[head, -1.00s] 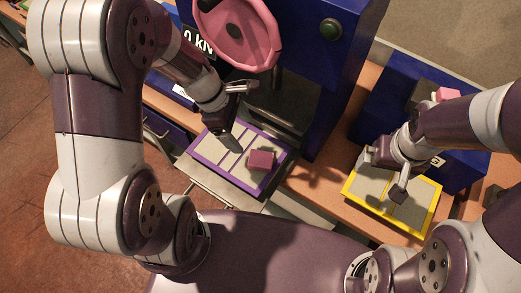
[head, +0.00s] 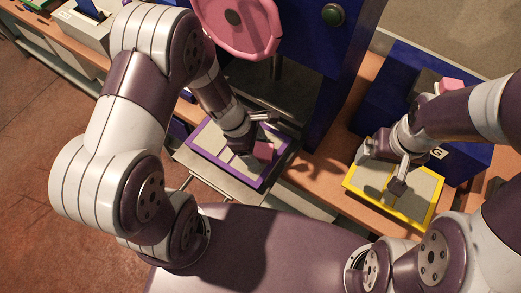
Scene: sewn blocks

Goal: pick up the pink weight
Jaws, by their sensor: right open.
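A small pink block (head: 264,151) lies on the purple-rimmed tray (head: 214,171). A second pink piece (head: 452,85) shows at the right on the blue box, partly hidden by my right arm. I cannot tell for sure which is the weight. My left gripper (head: 256,133) is over the purple tray, close beside the first pink block, with its fingers apart and nothing seen between them. Whether it touches the block is unclear. My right gripper (head: 384,172) is open and empty above the yellow-rimmed tray (head: 385,217).
A blue press frame (head: 327,75) with a pink wheel (head: 240,22) stands behind the purple tray. A blue box (head: 462,165) stands behind the yellow tray. The orange bench top (head: 325,172) is clear between the trays.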

